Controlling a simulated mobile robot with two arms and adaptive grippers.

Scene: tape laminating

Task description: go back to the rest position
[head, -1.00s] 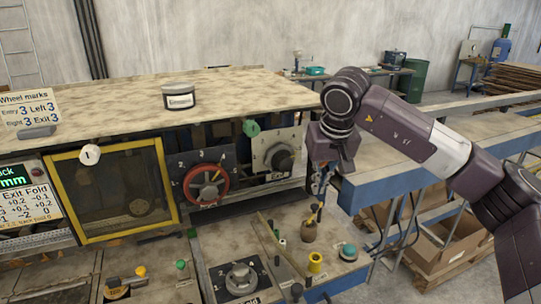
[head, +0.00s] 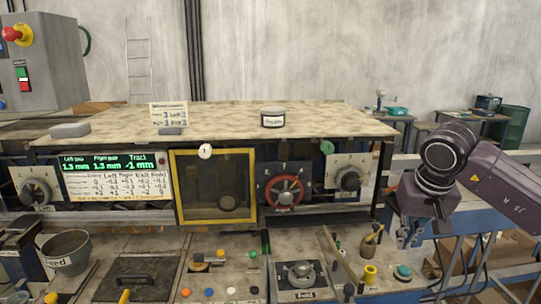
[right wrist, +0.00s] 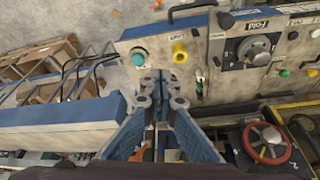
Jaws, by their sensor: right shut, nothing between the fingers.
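My right gripper (head: 410,236) is at the right of the head view, hanging below its wrist, just right of the machine's front panel. In the right wrist view the same gripper (right wrist: 157,78) has its fingers together with nothing between them. It is above the gap beside the control desk (right wrist: 135,100), apart from the teal button (right wrist: 138,58) and the yellow ring (right wrist: 180,55). My left gripper does not show in either view.
The machine's worn top (head: 215,120) carries a small labelled tin (head: 272,117). A red handwheel (head: 283,190) and a yellow-framed window (head: 173,190) face me. A blue conveyor frame (head: 470,222) runs off to the right, near my right arm. A metal bucket (head: 66,254) stands at left.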

